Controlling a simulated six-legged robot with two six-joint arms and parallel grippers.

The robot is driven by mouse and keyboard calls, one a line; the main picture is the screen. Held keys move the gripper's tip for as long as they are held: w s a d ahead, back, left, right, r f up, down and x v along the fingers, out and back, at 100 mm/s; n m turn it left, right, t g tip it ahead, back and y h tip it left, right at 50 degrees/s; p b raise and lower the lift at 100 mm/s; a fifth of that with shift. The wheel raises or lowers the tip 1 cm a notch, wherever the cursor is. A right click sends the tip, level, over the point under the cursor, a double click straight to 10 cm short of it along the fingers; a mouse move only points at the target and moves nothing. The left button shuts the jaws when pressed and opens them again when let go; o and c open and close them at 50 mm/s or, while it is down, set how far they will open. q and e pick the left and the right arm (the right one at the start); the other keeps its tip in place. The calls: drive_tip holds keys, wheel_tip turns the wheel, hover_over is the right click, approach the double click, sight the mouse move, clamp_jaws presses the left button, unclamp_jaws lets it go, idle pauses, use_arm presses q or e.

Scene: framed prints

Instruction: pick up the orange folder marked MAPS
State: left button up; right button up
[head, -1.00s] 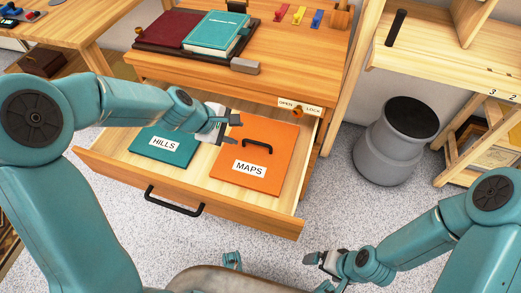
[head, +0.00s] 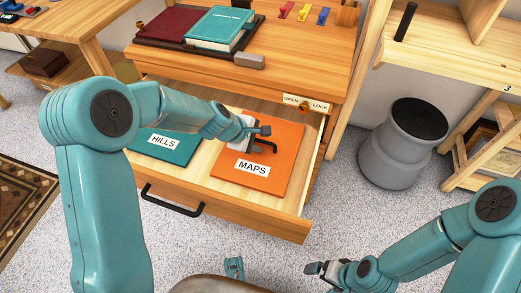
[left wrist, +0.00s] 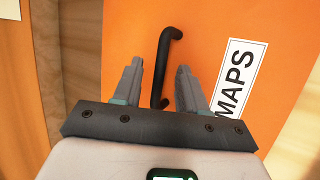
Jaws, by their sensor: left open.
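The orange folder (head: 283,180) marked MAPS lies flat in the open drawer, on its right side. It has a black handle (head: 266,146), partly hidden by my left gripper in the head view. My left gripper (head: 262,138) is open over the folder at the handle. In the left wrist view the black handle (left wrist: 163,65) runs between the two spread fingers (left wrist: 160,85), which do not grip it. The MAPS label shows to the right there. My right gripper (head: 322,270) is low in front, away from the drawer; its jaw state is unclear.
A teal folder (head: 158,149) marked HILLS lies to the left in the drawer (head: 240,208). Books and coloured clips rest on the desk (head: 285,60) above. A grey stool (head: 395,160) stands right of the drawer.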

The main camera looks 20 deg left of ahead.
use_arm(q)
clamp_jaws()
idle(1.3)
